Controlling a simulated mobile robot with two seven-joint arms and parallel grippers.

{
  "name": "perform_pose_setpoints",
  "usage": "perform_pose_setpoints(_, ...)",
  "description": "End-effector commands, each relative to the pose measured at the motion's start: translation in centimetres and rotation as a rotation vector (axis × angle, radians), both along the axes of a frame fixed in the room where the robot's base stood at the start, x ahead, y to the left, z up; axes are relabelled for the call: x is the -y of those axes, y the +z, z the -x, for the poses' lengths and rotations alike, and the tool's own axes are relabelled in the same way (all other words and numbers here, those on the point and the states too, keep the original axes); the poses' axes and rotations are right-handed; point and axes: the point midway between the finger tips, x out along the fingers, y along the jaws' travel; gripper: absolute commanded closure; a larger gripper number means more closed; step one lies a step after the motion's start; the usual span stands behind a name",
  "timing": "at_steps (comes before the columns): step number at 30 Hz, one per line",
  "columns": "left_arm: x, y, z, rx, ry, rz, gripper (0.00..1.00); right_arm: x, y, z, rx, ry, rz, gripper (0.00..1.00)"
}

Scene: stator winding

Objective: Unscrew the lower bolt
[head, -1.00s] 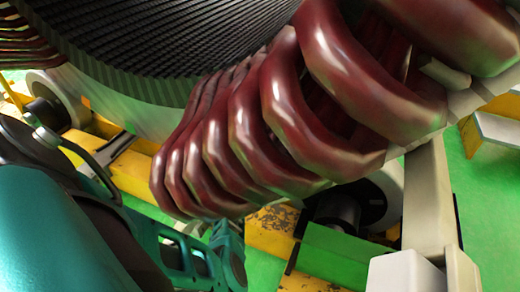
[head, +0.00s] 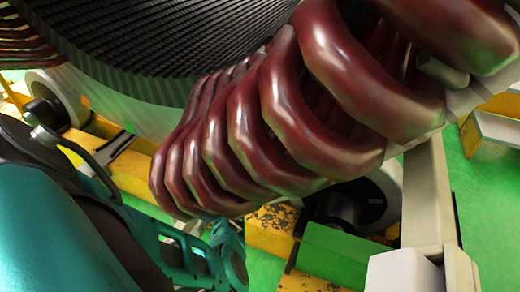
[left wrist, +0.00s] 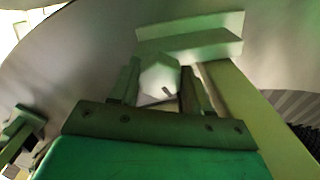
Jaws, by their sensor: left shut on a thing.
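In the left wrist view, my left gripper (left wrist: 160,84) has its two fingers on either side of a pale hexagonal bolt head (left wrist: 160,73). It is shut on this bolt, which I take to be the lower bolt. The bolt sits just below a light block (left wrist: 190,42). How far its thread is out is hidden. In the head view, my teal left arm comes in from the lower left and reaches under the dark red coils (head: 265,130). The fingertips and the bolt are hidden there. My right gripper is not in view.
The ribbed stator core (head: 170,40) fills the top, with the thick coils hanging close above my left arm. Yellow beams (head: 130,172), a green block (head: 335,255) and a pale post (head: 425,200) stand around. Open green floor (head: 487,210) shows at right.

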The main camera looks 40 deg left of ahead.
Motion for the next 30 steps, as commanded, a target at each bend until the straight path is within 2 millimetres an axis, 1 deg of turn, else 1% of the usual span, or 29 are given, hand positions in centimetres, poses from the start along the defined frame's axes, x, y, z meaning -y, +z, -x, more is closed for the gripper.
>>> perform_pose_setpoints(3, 0.16, -0.22, 0.01, 0.023, 0.0, 0.089, 0.83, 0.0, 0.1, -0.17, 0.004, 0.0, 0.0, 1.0)
perform_pose_setpoints(6, 0.16, -0.25, 0.03, 0.039, 0.0, 0.143, 0.83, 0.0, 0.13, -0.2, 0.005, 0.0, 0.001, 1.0)
perform_pose_setpoints(16, 0.19, -0.31, 0.06, 0.044, 0.0, 0.165, 0.83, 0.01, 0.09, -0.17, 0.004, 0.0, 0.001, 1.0)
perform_pose_setpoints(17, 0.2, -0.32, 0.07, 0.044, 0.0, 0.165, 0.52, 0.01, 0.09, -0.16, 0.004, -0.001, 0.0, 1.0)
perform_pose_setpoints(24, 0.12, -0.19, 0.05, 0.046, 0.0, 0.163, 0.29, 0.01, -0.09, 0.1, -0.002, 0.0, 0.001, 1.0)
perform_pose_setpoints(25, 0.12, -0.18, 0.04, 0.047, 0.0, 0.162, 0.27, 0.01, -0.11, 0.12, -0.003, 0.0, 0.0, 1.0)
perform_pose_setpoints(30, 0.07, -0.11, 0.02, 0.048, 0.0, 0.161, 0.27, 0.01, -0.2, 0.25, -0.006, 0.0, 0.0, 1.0)
